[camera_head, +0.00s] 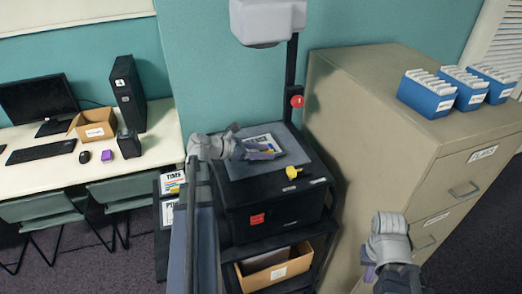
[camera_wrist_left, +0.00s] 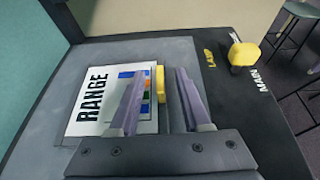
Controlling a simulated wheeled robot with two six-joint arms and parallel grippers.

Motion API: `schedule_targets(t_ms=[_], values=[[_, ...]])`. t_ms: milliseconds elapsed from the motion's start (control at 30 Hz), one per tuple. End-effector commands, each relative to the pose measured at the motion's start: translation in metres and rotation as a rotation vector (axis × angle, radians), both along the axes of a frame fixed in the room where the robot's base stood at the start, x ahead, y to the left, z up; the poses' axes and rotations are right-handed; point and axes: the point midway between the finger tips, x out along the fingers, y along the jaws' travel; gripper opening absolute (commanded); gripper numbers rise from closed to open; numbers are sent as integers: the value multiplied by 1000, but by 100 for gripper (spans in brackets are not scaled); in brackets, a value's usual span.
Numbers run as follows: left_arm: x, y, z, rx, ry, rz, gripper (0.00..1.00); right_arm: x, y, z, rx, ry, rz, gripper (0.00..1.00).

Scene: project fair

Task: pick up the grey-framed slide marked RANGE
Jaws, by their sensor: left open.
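The slide marked RANGE (camera_wrist_left: 88,112) lies flat on the grey top plate (camera_wrist_left: 205,52) of the black projector; it has a white face, a coloured chart and a yellow tab (camera_wrist_left: 160,84) on its right edge. In the head view the slide (camera_head: 262,139) is partly covered by my left gripper (camera_head: 270,153). In the left wrist view my left gripper (camera_wrist_left: 160,85) is open, one finger over the chart and the other beyond the yellow tab. I cannot tell how high the fingers are. My right gripper (camera_head: 370,270) is low beside the filing cabinet, its opening unclear.
A projector post with a grey head (camera_head: 268,20) rises behind the plate. A yellow knob (camera_head: 292,172) sits at the plate's right. The tall cabinet (camera_head: 375,110) bounds the right side. A cardboard box (camera_head: 275,268) is on the shelf below. A desk (camera_head: 150,150) stands left.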

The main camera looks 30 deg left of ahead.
Motion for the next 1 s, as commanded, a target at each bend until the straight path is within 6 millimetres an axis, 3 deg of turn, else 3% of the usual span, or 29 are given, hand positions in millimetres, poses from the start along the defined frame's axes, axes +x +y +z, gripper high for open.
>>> schedule_targets(t_ms=[167,567,1000], values=[[0,0,1,0,0,1,46,0,0,1,0,0,0,0],[0,0,1,0,0,1,1,0,0,1,0,0,0,0],[0,0,1,0,0,1,0,0,0,1,0,0,0,0]])
